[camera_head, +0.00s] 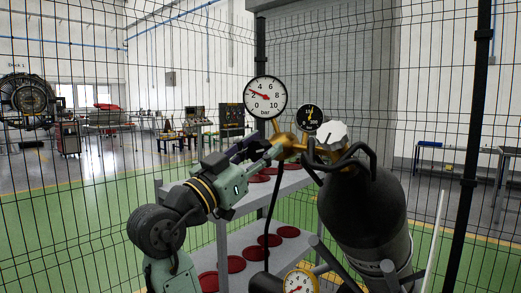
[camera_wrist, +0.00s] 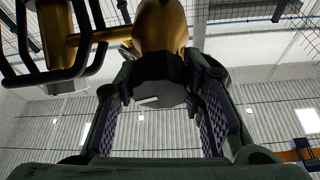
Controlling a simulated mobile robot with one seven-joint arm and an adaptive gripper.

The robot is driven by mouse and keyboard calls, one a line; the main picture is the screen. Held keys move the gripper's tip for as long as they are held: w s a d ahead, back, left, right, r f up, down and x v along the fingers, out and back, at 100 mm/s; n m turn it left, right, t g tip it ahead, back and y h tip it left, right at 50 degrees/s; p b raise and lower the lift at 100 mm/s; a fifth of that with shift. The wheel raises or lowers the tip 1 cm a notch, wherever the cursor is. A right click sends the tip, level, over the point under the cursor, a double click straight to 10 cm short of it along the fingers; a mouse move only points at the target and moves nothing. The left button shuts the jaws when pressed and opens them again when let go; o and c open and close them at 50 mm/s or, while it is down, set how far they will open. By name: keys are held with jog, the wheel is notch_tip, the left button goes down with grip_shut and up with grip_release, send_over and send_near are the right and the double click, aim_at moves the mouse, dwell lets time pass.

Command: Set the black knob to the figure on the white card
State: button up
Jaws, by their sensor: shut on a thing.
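My gripper (camera_head: 271,143) reaches in from the left and is shut on the black knob at the front of a brass regulator (camera_head: 290,142). In the wrist view the black knob (camera_wrist: 160,94) is a dark round face with a short white mark, between the two fingers. In the head view the fingers hide it. The large white gauge (camera_head: 266,97) above reads bar from 0 to 10; its red needle points up and left, between 2 and 4. I cannot make out the white card in either view.
A smaller black gauge (camera_head: 310,117) and a white handwheel (camera_head: 332,134) sit just right of my gripper. A dark gas cylinder (camera_head: 362,215) leans below them. A shelf cart (camera_head: 262,205) with red discs stands behind. Wire mesh fencing surrounds the bay.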

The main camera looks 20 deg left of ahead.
jog(key=shift+f+m+h+b, duration=0.25)
jog(key=shift+m+b, duration=0.25)
jog(key=shift+b, duration=0.25)
jog(key=shift+c, duration=0.5)
jog(key=shift+m+g+h+b, duration=0.3)
jog(key=shift+m+h+b, duration=0.2)
jog(key=shift+m, duration=0.1)
jog(key=shift+r+m+g+h, duration=0.25)
jog(key=shift+m+g, duration=0.05)
jog(key=shift+m, duration=0.6)
jog(key=o, duration=1.1)
jog(key=shift+o, duration=0.2)
